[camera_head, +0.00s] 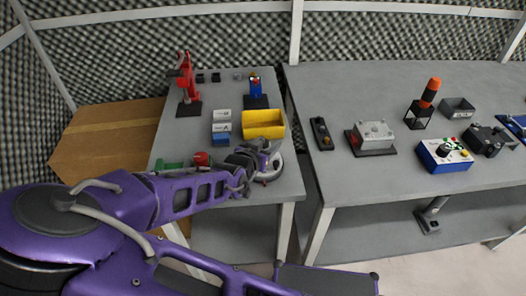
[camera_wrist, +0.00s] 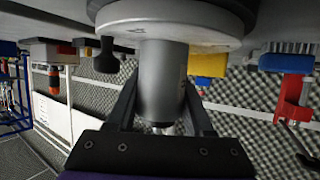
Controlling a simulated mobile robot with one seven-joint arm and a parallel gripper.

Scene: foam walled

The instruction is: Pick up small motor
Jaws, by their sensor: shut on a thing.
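The small motor (camera_wrist: 164,80) is a plain grey metal cylinder in the wrist view, which looks upside down. A short thin shaft shows at its free end. Its other end meets a round pale base (camera_wrist: 185,20), and I see no gap between them. My gripper (camera_wrist: 160,100) is shut on the motor, with one dark finger on each side of the cylinder. In the head view my gripper (camera_head: 259,158) is over the front right of the left table, by the round base (camera_head: 273,171). The motor itself is mostly hidden there by my gripper.
A yellow bin (camera_head: 263,125) stands just behind my gripper. Small boxes (camera_head: 221,127) and a red press (camera_head: 187,85) stand farther back left. A red and green item (camera_head: 201,158) lies left of my gripper. The right table (camera_head: 330,85) holds several devices.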

